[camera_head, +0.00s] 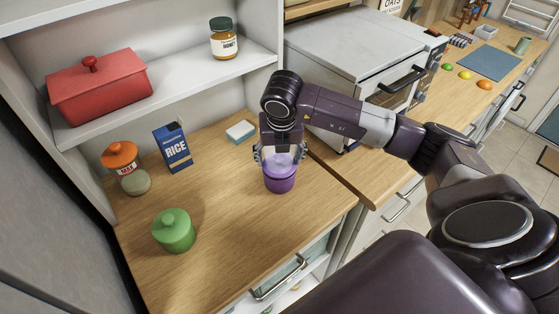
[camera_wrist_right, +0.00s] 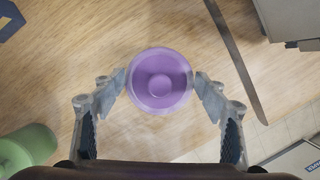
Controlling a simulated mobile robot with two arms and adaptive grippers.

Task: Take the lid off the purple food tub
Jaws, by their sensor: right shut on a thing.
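The purple food tub (camera_head: 280,183) stands upright on the wooden counter, near its right side. My right gripper (camera_head: 279,158) comes down from above, with its fingers on either side of the tub's top. In the right wrist view the round purple lid (camera_wrist_right: 160,80), with a raised middle, lies between the two fingertips, and the gripper is shut on it. The lid hides most of the tub in that view. I cannot tell whether the lid sits on the tub or is slightly raised. My left gripper is not in view.
A green lidded pot (camera_head: 173,232), an orange-lidded jar (camera_head: 123,170), a rice box (camera_head: 173,148) and a sponge (camera_head: 241,132) stand on the counter. The counter's front middle is clear.

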